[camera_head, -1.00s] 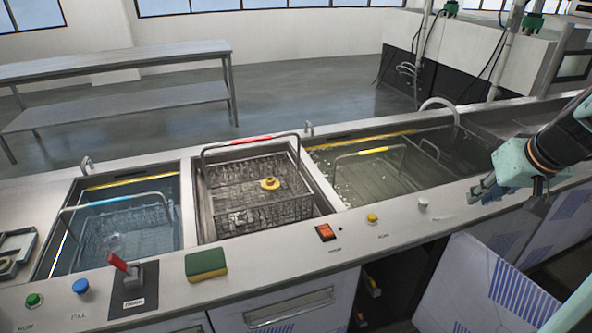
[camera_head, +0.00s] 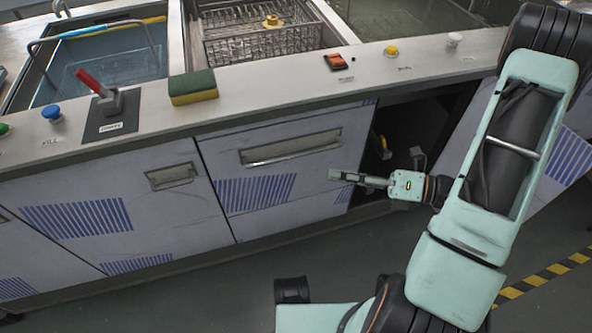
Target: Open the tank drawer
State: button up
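The tank drawer's white front panel (camera_head: 225,150) with blue stripes lies below the tanks and looks flush with the counter front. Its long recessed metal handle (camera_head: 290,148) is near the top of the panel. My gripper (camera_head: 338,175) is just right of and slightly below the handle's right end, with its fingers pointing left. In the picture there is a small gap between fingertips and handle. The fingers overlap from this angle, so their opening is hard to judge. Nothing shows held in it.
A cabinet compartment (camera_head: 400,125) right of the drawer stands open and dark, with its door swung out (camera_head: 565,155). A sponge (camera_head: 193,86), a red-handled lever (camera_head: 100,90) and an orange switch (camera_head: 335,61) sit on the counter edge. The floor in front is free.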

aim_at(298, 155)
jog(key=w+a+m+t+b, duration=0.1)
jog(key=w+a+m, duration=0.1)
jog(key=a, duration=0.1)
jog(key=w+a+m+t+y+b, duration=0.1)
jog(key=w+a+m+t, duration=0.1)
jog(key=a+m, duration=0.1)
jog(key=w+a+m+t+b, duration=0.1)
jog(key=w+a+m+b, duration=0.1)
jog(key=a, duration=0.2)
jog(key=shift+w+y, duration=0.2)
jog(key=shift+y, duration=0.1)
jog(key=shift+d, duration=0.1)
jog(key=shift+c, duration=0.2)
grip_shut()
jog(key=shift+s, duration=0.1)
